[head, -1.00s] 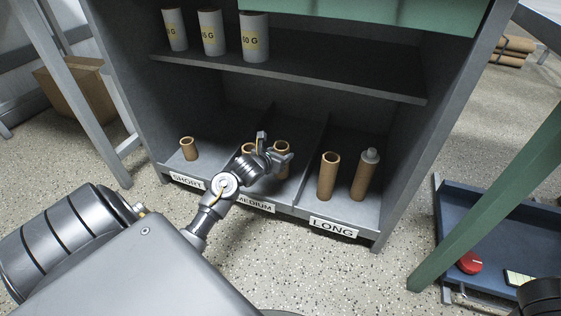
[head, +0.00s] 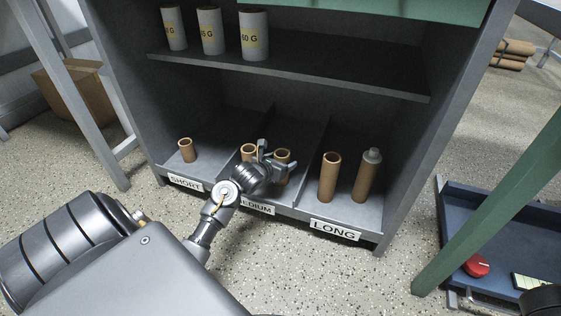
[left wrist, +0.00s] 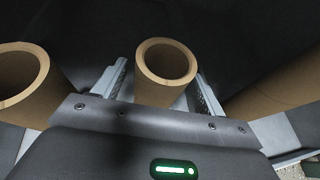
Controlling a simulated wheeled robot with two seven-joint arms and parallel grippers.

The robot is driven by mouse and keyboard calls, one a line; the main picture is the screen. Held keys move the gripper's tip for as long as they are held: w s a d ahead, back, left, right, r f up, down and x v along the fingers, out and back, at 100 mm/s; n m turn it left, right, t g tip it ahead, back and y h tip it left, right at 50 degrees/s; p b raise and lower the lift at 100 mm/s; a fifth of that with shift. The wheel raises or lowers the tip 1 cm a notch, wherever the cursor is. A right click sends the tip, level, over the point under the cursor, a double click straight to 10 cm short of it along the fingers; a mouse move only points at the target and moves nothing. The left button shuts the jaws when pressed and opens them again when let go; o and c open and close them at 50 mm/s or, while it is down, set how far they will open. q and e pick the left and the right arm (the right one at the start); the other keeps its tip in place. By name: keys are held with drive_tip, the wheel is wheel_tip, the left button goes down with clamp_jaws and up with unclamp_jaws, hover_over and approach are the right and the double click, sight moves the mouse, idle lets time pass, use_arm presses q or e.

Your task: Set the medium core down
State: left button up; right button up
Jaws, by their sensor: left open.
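The medium core (head: 282,165), a brown cardboard tube, stands upright in the MEDIUM compartment of the cabinet's bottom shelf. My left gripper (head: 275,156) is open around it, one finger on each side. In the left wrist view the core (left wrist: 166,68) shows its open top between the two spread fingers (left wrist: 163,86); its lower part is hidden by the gripper body. Another medium core (head: 249,152) stands just to the left, partly behind the gripper; it likely is the tube at the left edge of the wrist view (left wrist: 25,85).
A short core (head: 187,150) stands in the SHORT compartment. A long core (head: 329,178) and a capped tube (head: 366,177) stand in the LONG compartment. Low dividers (head: 307,160) separate them. The upper shelf (head: 310,75) overhangs, with labelled white rolls (head: 254,35).

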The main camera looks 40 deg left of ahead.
use_arm(q)
drive_tip(key=shift+r, duration=0.1)
drive_tip(key=shift+r+p, duration=0.25)
drive_tip(key=shift+p, duration=0.05)
drive_tip(key=p+v, duration=0.5)
drive_tip(key=v, duration=0.7)
drive_tip(key=shift+f+p, duration=0.25)
drive_tip(key=shift+p, duration=0.15)
